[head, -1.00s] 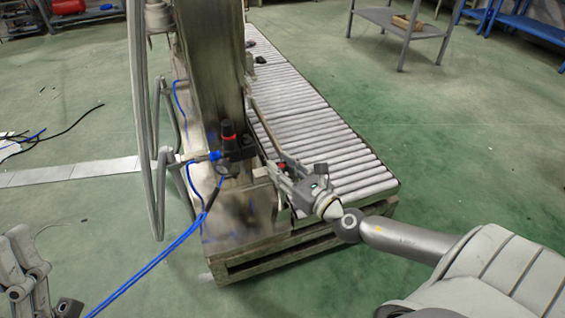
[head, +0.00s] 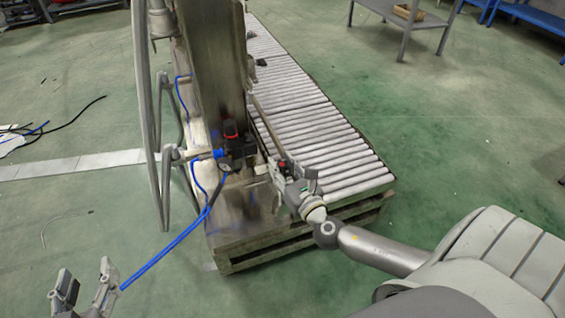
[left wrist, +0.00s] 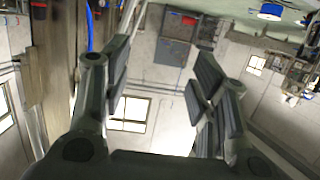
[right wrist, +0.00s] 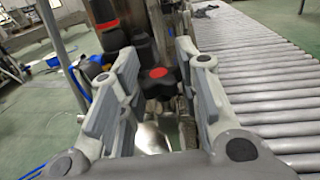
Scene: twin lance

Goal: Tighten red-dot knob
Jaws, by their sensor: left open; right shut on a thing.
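The red-dot knob is a black lobed knob with a red centre; it shows in the right wrist view (right wrist: 157,77) between the finger pads. In the head view its red dot (head: 282,165) just shows at my right gripper (head: 285,175). My right gripper (right wrist: 160,62) is shut on the knob, one finger on each side; the exact contact is hard to see. My left gripper (head: 87,284) is open and empty at the lower left, well away from the machine. The left wrist view shows its spread fingers (left wrist: 160,75) with nothing between them.
A black regulator with a red ring (head: 231,135) and blue hoses stands left of the knob, beside a metal column (head: 212,70). A roller conveyor (head: 305,115) runs behind to the right. Green floor (head: 110,210) is clear around my left gripper.

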